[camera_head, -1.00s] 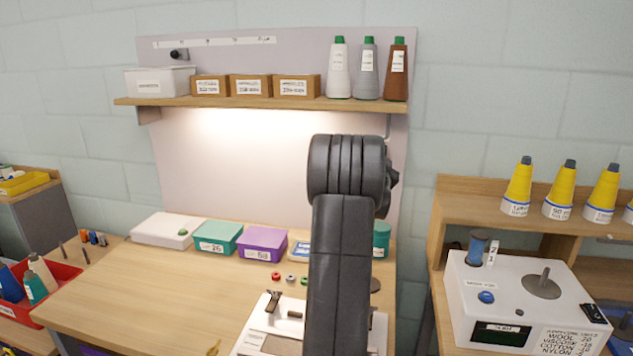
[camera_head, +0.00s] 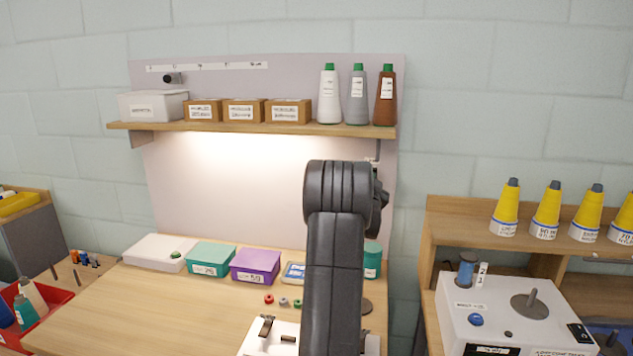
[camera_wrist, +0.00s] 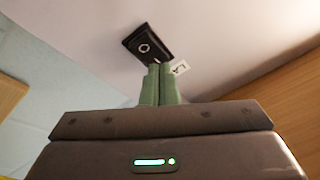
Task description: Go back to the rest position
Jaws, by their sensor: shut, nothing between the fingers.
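My gripper (camera_wrist: 160,84) shows in the wrist view with its two green fingers pressed together and nothing between them. Beyond the fingertips is a dark device with a round ring mark (camera_wrist: 148,44) and a small white label beside it, against a pale surface; I cannot tell how far it is from the fingers. In the head view my dark arm rises in front of the workbench (camera_head: 150,305) and the pale back panel, and my gripper is not visible there.
A shelf (camera_head: 250,128) with boxes and thread cones spans the panel. Teal (camera_head: 211,259) and purple (camera_head: 255,266) boxes stand on the bench. A white machine (camera_head: 510,315) and yellow cones (camera_head: 547,210) are at right. A red bin (camera_head: 45,318) is at left.

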